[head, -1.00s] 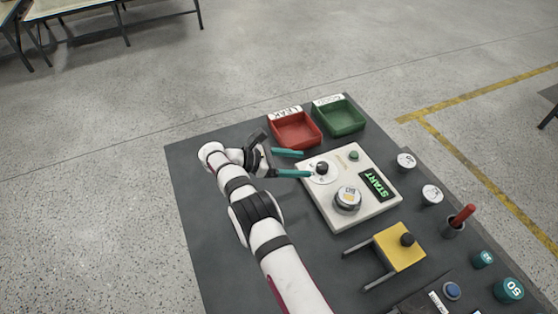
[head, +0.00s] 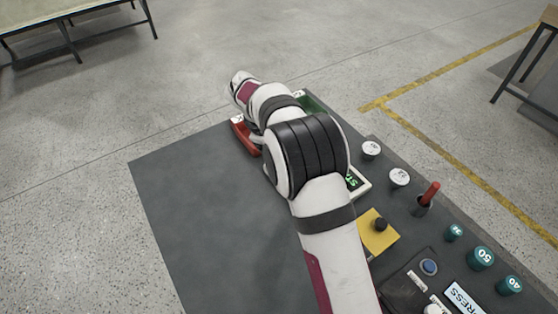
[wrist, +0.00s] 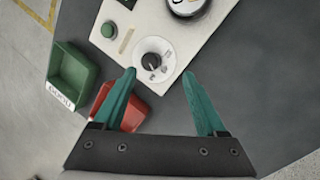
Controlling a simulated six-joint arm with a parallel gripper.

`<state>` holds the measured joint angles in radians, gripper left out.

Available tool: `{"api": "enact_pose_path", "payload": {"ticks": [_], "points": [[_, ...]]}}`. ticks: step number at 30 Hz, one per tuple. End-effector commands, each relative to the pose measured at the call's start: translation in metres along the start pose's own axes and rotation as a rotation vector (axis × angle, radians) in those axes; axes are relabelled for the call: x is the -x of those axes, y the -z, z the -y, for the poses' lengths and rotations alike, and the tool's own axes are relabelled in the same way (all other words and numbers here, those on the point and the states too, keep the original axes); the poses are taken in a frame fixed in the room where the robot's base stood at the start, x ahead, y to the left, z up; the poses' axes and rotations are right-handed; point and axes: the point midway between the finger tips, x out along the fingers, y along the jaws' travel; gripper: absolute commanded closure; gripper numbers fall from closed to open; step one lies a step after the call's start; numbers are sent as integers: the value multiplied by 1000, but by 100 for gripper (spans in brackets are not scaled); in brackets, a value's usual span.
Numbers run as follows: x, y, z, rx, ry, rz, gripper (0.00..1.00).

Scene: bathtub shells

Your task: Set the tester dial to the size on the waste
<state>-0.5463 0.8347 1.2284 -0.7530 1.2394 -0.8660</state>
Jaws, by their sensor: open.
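The tester (wrist: 120,43) is a pale plate with a round white dial and a black knob (wrist: 151,61), a green button (wrist: 109,29) and a dark screen. In the head view my arm covers most of it; only an edge and part of the green-lit screen (head: 353,181) show. The waste (wrist: 186,5), a metal ring with a pale top, sits on the tester, cut off by the top of the wrist view; its size cannot be read. My gripper (wrist: 160,74) is open, its teal fingertips on either side of the dial in the picture; contact cannot be told.
A red tray (head: 246,139) and a green tray (wrist: 72,70) stand beside the tester. Along the right side are white-topped cylinders (head: 371,149), a red-handled tool (head: 429,193), a yellow block (head: 377,237), teal caps (head: 481,258) and a press panel. The table's left part is bare.

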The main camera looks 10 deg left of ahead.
Motion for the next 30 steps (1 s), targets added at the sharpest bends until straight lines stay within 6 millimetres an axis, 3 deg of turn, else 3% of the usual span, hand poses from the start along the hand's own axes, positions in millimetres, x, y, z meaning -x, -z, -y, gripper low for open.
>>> {"api": "enact_pose_path", "payload": {"ticks": [1, 3, 6, 8, 11, 22, 30], "points": [[13, -20, -5, -223, 52, -111, 26], [30, -37, -9, -540, 119, -253, 26], [45, -54, -15, -837, 173, -369, 26], [47, -58, -17, -918, 188, -398, 26], [35, -53, -17, -944, 195, -405, 26], [-61, -7, -17, -937, 195, -403, 26], [-92, 8, -18, -935, 193, -405, 26]]}}
